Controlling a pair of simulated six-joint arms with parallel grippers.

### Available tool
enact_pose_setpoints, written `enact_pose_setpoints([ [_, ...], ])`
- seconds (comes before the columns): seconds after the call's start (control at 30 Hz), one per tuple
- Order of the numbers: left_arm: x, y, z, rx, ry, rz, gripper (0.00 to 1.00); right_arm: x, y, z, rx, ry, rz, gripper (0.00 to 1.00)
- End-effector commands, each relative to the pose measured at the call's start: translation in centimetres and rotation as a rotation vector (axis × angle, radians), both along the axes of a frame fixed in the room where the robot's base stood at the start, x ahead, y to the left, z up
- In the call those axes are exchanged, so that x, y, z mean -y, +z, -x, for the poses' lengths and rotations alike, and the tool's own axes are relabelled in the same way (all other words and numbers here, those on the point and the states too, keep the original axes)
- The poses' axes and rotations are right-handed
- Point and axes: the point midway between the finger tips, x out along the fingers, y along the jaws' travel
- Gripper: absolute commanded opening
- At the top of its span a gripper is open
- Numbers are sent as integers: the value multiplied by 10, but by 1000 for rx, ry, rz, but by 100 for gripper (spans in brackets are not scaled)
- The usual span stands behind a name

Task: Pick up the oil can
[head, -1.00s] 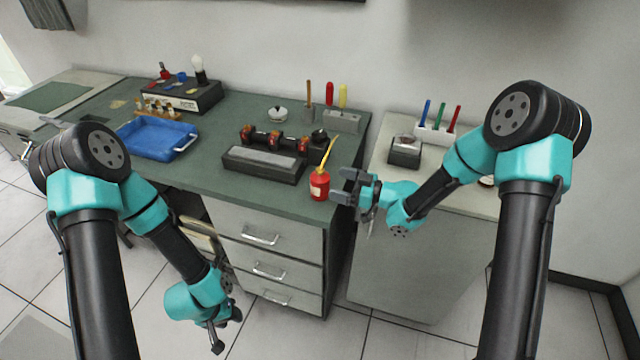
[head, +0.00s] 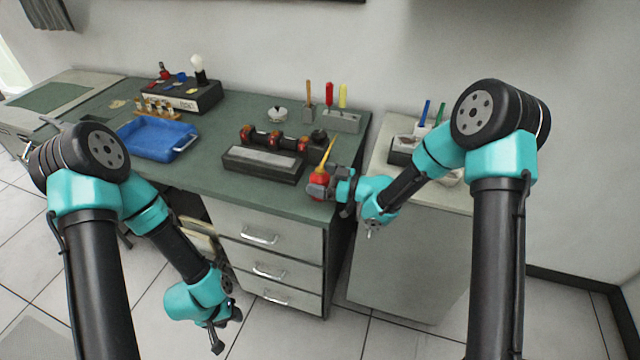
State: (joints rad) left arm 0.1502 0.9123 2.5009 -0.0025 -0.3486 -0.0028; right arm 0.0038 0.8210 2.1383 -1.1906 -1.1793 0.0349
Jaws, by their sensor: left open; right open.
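The red oil can (head: 319,192) with its long yellow spout stands upright near the right front corner of the green workbench (head: 215,183). My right gripper (head: 318,184) is at the can from the right, with its open fingers in front of or around the can's body. They hide part of the can, and I cannot tell whether they touch it. My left gripper (head: 226,335) hangs low in front of the bench, over the floor, far from the can, and is open.
A grey block (head: 262,164) with a dark, red-marked tool behind it lies left of the can. A blue tray (head: 158,139) is at the left. A holder (head: 342,121) with coloured-handled tools stands behind. A lower cabinet (head: 410,255) is at the right.

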Motion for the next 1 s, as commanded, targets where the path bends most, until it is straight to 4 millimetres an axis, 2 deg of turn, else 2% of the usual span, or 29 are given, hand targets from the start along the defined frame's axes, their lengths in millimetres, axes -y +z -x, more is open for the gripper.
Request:
enact_pose_setpoints([
  [0.4, 0, 0, 0, 0, 0, 0, 43, 0, 0, 0, 0, 0, 0, 89],
  [0.9, 0, 0, 0, 0, 0, 0, 43, 0, 0, 0, 0, 0, 0, 41],
  [1.0, 0, 0, 0, 0, 0, 0, 43, 0, 1, 0, 1, 0, -1, 37],
])
